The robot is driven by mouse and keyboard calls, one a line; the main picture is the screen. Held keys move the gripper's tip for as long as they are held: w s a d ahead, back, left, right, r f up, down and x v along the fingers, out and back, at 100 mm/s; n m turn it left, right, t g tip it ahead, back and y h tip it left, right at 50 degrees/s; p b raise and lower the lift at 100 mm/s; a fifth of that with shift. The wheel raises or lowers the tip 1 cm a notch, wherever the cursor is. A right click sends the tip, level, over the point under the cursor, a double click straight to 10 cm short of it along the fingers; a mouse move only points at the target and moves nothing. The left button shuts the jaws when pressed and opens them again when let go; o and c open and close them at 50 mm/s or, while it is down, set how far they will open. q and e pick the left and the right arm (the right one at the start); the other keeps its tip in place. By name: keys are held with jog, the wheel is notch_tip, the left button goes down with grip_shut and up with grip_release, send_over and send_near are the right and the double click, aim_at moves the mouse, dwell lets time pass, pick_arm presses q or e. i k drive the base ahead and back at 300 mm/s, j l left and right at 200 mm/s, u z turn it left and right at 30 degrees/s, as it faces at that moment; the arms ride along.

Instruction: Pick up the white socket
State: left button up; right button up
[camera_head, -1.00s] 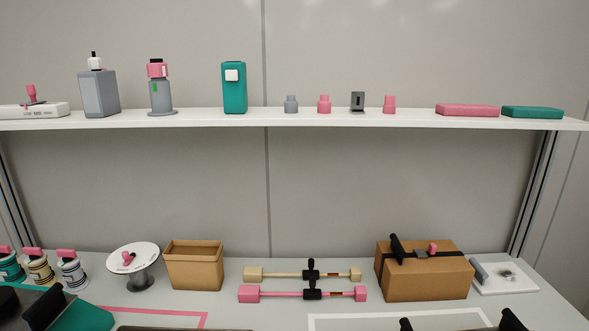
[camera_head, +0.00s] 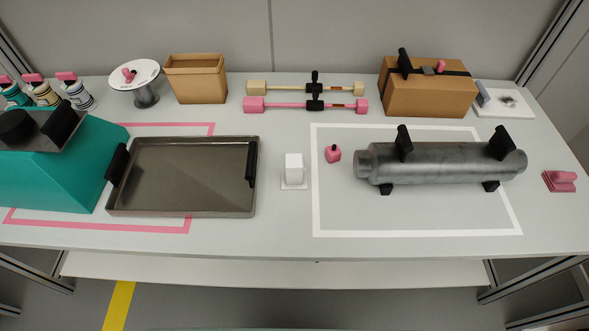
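A white block on a thin square base plate (camera_head: 293,170), which looks like the white socket, stands upright on the light table (camera_head: 330,250). It is between the dark metal tray (camera_head: 190,175) and the white outlined rectangle (camera_head: 420,233). Nothing touches it that I can see. Neither of my grippers shows in the head view.
A small pink piece (camera_head: 333,154) lies right of the block. A grey cylinder (camera_head: 440,162) with black handles lies further right. A teal sloped box (camera_head: 60,175) is at left. Pink and beige bars (camera_head: 285,105), a brown bin (camera_head: 196,80) and a cardboard box (camera_head: 425,95) stand behind.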

aim_at(293, 177)
jog(key=k+l, duration=0.3)
jog(key=l, duration=0.15)
jog(key=k+l, duration=0.3)
jog(key=l, duration=0.2)
jog(key=u, duration=0.05)
